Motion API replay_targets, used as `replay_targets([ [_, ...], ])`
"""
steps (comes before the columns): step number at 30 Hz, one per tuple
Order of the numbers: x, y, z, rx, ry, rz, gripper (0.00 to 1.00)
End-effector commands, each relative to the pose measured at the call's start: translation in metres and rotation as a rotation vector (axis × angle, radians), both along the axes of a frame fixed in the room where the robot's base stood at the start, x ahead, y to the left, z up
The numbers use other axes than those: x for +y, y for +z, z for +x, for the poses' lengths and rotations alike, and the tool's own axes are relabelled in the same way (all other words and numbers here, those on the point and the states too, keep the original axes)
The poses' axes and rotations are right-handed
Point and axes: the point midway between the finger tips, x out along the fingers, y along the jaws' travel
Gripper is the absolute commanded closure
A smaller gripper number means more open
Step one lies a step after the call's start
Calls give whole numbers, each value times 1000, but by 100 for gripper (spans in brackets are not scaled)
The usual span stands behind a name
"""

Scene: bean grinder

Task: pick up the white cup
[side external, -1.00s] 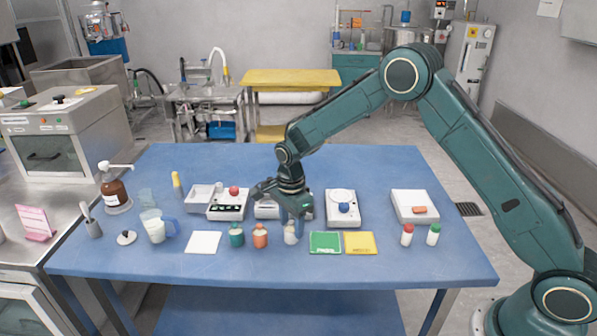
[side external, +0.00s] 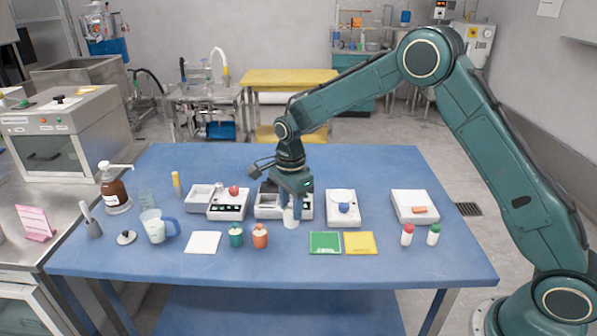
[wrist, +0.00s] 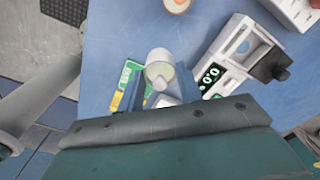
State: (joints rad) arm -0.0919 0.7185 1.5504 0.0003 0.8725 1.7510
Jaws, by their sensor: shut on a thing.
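The white cup (side external: 291,219) is held between the fingers of my gripper (side external: 290,208), in front of the middle white device. It looks upright and apart from the table, though its height is hard to judge. In the wrist view the white cup (wrist: 159,58) sits between the two blue-grey fingers of my gripper (wrist: 160,86). The fingers hide part of its sides.
A teal cup (side external: 236,236) and an orange cup (side external: 260,236) stand to the left. A green card (side external: 325,243) and a yellow card (side external: 360,243) lie to the right. Behind is the white device (side external: 266,207). The table front is clear.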

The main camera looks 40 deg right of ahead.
Motion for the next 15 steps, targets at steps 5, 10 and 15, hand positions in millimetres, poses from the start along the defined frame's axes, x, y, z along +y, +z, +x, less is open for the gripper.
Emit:
replay_targets([
  [5, 0, 40, 1, -6, 0, 0, 88],
  [10, 0, 78, 1, -5, 0, 1, 88],
  [15, 0, 110, 1, -5, 0, 1, 88],
])
